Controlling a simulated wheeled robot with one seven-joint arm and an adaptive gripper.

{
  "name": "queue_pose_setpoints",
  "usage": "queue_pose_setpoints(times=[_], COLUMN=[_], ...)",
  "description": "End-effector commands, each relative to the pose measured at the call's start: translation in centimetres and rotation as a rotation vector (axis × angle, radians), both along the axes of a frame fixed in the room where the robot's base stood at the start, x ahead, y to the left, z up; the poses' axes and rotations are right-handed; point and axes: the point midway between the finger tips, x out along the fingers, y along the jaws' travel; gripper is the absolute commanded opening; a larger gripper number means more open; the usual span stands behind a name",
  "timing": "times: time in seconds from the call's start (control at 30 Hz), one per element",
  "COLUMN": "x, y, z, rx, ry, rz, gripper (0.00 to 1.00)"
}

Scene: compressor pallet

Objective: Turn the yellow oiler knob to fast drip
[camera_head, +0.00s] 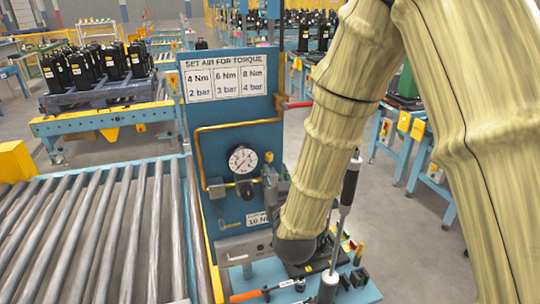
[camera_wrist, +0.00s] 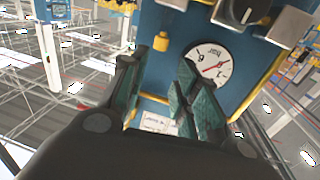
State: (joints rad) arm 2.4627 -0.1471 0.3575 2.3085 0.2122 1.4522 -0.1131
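A small yellow knob (camera_wrist: 161,41), which looks like the oiler knob, shows on the blue panel (camera_wrist: 205,22) in the wrist view. My gripper (camera_wrist: 163,60) is open, its two green-padded fingers apart with nothing between them. The knob appears beyond the fingertips, roughly in line with the gap; I see no contact. The pressure gauge (camera_wrist: 212,64) is upside down in this view, partly beside the right finger.
A torque and bar sign (camera_head: 225,82) tops the panel, and a yellow pipe (camera_head: 198,150) runs around the gauge. A roller conveyor (camera_head: 100,235) lies left. Metal blocks (camera_wrist: 240,12) jut from the panel.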

Motion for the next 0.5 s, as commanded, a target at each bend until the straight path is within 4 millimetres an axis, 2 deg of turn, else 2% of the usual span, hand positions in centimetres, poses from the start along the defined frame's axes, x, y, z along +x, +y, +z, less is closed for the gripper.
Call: queue_pose_setpoints(times=[0.5], x=[7.5], y=[1.2], z=[0.2], rx=[0.001], ry=[0.002], rz=[0.000], gripper=[0.31])
